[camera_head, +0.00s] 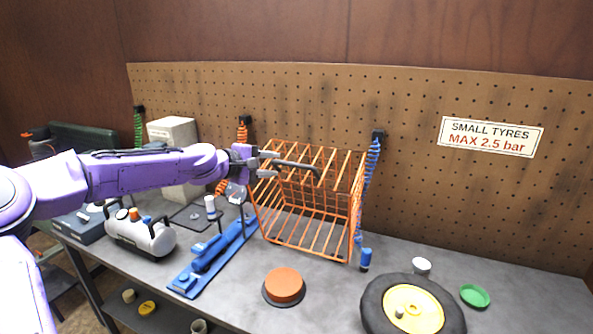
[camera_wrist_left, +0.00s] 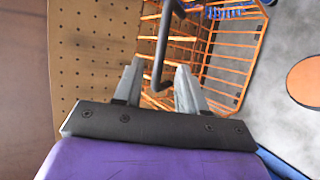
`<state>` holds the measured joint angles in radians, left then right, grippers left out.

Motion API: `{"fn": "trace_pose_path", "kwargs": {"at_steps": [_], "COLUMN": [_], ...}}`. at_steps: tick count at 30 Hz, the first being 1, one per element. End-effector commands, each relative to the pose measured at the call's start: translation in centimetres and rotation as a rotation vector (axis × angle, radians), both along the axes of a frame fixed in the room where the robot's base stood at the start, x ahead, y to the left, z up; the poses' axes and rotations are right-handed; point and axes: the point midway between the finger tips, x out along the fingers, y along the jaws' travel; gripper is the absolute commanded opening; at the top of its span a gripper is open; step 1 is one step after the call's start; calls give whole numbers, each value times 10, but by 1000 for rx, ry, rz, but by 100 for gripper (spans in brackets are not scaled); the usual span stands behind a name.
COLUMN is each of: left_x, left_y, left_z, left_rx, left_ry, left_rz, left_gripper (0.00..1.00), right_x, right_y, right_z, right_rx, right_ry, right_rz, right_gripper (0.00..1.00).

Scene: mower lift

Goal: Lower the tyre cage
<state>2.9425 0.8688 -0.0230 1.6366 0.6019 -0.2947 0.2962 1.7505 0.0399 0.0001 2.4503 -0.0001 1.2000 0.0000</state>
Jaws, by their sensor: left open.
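The tyre cage (camera_head: 352,205) is an orange wire frame at the back of the bench, against the pegboard. Its open side faces me, and I see no tyre inside. A dark bent handle (camera_head: 305,167) sits at its upper part; the handle also shows in the left wrist view (camera_wrist_left: 162,50). My left gripper (camera_head: 277,164) is open at the cage's upper left, by the handle. In the left wrist view its fingers (camera_wrist_left: 158,75) lie on either side of the handle's lower end, which appears between them. Whether they touch it I cannot tell. My right gripper is out of view.
A tyre with a yellow hub (camera_head: 372,305) lies at the front right, near an orange round pad (camera_head: 284,284). A blue tool (camera_head: 208,262) and a silver tank (camera_head: 140,234) stand left. A blue coiled hose (camera_head: 372,160) hangs right of the cage. Bench space between cage and pad is clear.

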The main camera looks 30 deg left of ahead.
Motion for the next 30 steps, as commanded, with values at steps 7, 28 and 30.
{"fn": "trace_pose_path", "kwargs": {"at_steps": [7,28,30], "left_x": [23,90,90], "left_y": [-11,-32,-32], "left_z": [-13,-30,-30], "left_rx": [6,2,3], "left_ry": [2,1,1], "left_rz": [-4,-4,-3], "left_gripper": [41,41,28], "right_x": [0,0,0], "right_y": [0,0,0], "right_z": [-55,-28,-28], "right_rx": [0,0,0], "right_ry": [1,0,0], "right_rz": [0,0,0], "right_gripper": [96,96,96]}}
